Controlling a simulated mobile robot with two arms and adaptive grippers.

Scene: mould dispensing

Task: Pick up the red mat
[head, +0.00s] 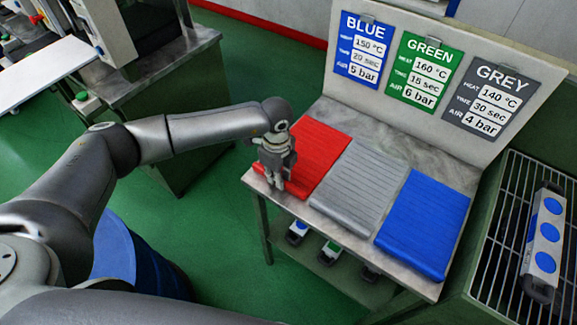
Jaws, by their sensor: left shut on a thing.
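The red mat (322,158) lies flat on the left end of the metal table, ribbed on top. My left gripper (278,186) points down at the mat's near left edge and is shut on the mat there. The gripper and wrist hide the mat's left part. My right gripper is out of the picture.
A grey mat (360,187) and a blue mat (424,224) lie beside it on the table (385,135). A board with blue, green and grey signs stands behind. A wire rack (500,225) holding a device with blue discs (548,233) is at right. A blue drum (115,250) stands at lower left.

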